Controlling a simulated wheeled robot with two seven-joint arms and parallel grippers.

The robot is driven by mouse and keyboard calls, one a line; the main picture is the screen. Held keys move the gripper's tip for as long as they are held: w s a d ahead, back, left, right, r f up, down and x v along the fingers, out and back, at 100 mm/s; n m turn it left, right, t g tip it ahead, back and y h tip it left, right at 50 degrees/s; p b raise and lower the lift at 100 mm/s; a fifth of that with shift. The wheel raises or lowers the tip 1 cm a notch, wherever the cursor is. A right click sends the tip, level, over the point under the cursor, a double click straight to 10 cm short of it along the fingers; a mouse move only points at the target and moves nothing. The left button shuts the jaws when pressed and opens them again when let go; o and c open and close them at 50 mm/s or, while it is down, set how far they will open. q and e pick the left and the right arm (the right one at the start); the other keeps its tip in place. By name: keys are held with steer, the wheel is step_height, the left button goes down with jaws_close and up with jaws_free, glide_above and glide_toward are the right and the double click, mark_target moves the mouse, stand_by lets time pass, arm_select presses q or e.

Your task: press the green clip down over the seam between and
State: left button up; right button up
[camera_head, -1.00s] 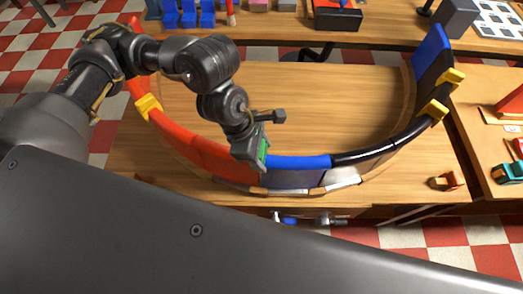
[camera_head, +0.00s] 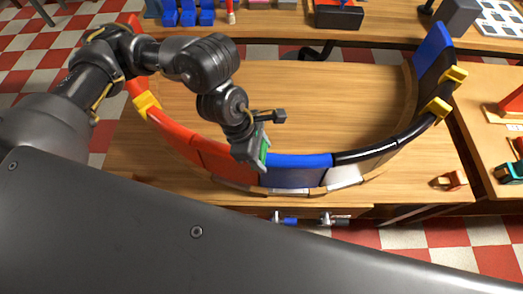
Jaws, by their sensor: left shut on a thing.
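My left gripper (camera_head: 256,156) is shut on the green clip (camera_head: 264,151), of which only a small green patch shows between the fingers. The gripper points down at the seam where a red ring segment (camera_head: 213,157) meets a blue ring segment (camera_head: 298,164). Clip and gripper hide the top of that seam, so I cannot tell whether the clip touches it. A black segment (camera_head: 372,151) follows the blue one to the right. My right gripper is not in view.
Yellow clips sit on the ring at the left (camera_head: 147,105) and at the right (camera_head: 438,108). The wooden table (camera_head: 300,100) inside the ring is bare. A small orange-brown block (camera_head: 453,181) lies at the right. A back table holds blue parts (camera_head: 187,13).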

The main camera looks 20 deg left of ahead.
arm_select(q)
steer(key=shift+f, duration=0.1)
steer(key=o, duration=1)
steer(key=shift+o, duration=0.2)
steer(key=b+v, duration=0.1)
steer(key=v, duration=0.4)
steer(key=shift+a+r, duration=0.15)
steer(key=shift+r, duration=0.2)
steer(key=p+v, duration=0.5)
steer(key=shift+s, duration=0.1)
